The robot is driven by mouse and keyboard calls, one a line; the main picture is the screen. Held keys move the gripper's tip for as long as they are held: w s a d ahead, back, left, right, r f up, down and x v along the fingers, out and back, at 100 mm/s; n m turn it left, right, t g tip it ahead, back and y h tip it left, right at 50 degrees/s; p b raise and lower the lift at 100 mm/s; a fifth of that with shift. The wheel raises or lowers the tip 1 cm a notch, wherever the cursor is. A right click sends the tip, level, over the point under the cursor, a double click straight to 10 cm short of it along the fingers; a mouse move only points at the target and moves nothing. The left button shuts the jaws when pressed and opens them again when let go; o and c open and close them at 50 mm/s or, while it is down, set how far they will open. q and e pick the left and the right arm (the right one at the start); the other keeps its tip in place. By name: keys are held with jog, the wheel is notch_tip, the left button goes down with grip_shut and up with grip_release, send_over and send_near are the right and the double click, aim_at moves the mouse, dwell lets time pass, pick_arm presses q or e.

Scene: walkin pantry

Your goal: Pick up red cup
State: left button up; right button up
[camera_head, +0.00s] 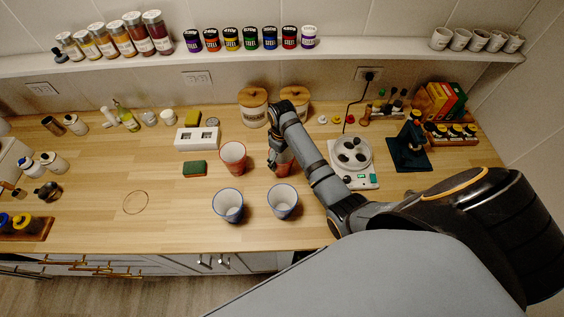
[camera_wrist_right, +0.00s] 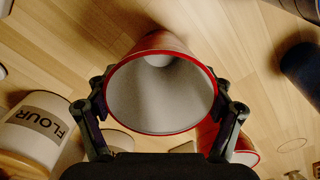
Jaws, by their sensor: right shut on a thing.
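One red-rimmed cup (camera_wrist_right: 160,95) is between the two fingers of my right gripper (camera_wrist_right: 160,118), its open mouth facing the wrist camera. In the head view this cup (camera_head: 286,161) is partly hidden by my right gripper (camera_head: 277,158), which is shut on it. I cannot tell whether the cup is clear of the counter. A second red cup (camera_head: 233,157) stands upright just to the left; part of it shows behind the right finger in the wrist view (camera_wrist_right: 246,146). My left gripper is not in view.
Two blue-rimmed cups (camera_head: 228,204) (camera_head: 283,201) stand in front on the wooden counter (camera_head: 170,225). A green sponge (camera_head: 195,169) and white holder (camera_head: 197,138) lie left. Lidded canisters (camera_head: 253,107) stand behind; a white device (camera_head: 354,163) is right. The front left counter is mostly clear.

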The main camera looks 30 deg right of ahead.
jog(key=shift+r, duration=0.1)
notch_tip(320, 180, up, 10)
dwell(0.4)
